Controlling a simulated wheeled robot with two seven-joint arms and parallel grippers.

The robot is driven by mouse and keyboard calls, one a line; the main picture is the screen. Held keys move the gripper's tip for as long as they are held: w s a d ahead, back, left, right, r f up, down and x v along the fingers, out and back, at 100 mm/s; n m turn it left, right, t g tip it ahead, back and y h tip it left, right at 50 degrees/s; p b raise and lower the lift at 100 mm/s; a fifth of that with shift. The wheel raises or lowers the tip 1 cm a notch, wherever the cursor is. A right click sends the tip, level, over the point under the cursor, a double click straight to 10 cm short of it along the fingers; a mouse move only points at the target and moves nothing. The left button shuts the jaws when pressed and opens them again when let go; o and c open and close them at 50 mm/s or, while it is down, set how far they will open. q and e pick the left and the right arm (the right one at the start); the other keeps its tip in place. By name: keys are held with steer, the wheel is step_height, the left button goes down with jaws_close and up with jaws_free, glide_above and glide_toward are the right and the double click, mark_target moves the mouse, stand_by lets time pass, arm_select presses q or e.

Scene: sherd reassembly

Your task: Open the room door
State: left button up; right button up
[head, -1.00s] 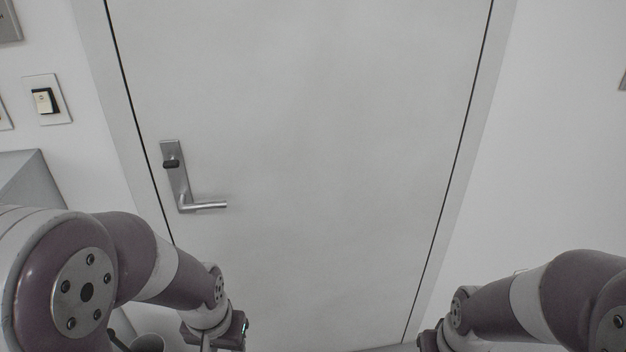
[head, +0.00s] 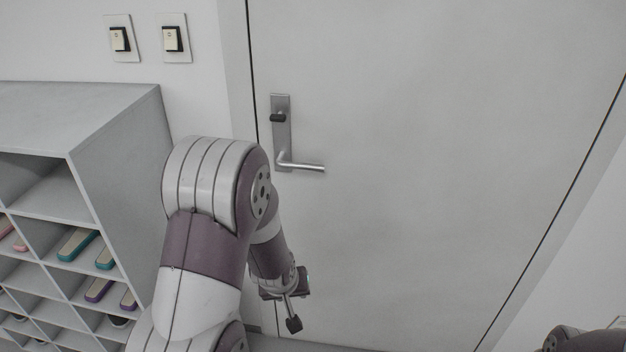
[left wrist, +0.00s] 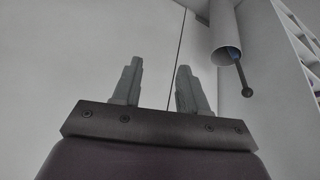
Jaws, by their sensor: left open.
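The closed room door (head: 430,150) is a plain light grey panel that fills the middle and right of the head view. Its silver lever handle (head: 300,166) points right from an upright plate (head: 281,130) near the door's left edge. A dark knob (head: 278,118) sits on the plate above the lever. My left gripper (head: 292,300) is below the handle, apart from it and seen partly behind my forearm. In the left wrist view its two fingers (left wrist: 158,85) are spread with nothing between them. My right gripper is out of view; only part of the arm shows at the lower right.
A grey shoe cabinet (head: 120,105) with several coloured shoes stands left of the door, close to my left arm. Two light switches (head: 120,38) are on the wall above it. In the left wrist view a white cylinder (left wrist: 223,35) holds a dark rod with a ball end.

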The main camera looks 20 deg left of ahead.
arm_select(q)
steer(key=w+a+f+n+t+y, duration=0.1)
steer(key=w+a+f+n+t, duration=0.2)
steer(key=w, duration=0.4)
steer(key=n+t+y, duration=0.2)
steer(key=n+t, duration=0.9)
glide_toward(303, 168)
steer(key=p+x, duration=0.1)
steer(key=x, duration=0.9)
steer(key=shift+w, duration=0.4)
steer(key=shift+a, duration=0.1)
jaws_close()
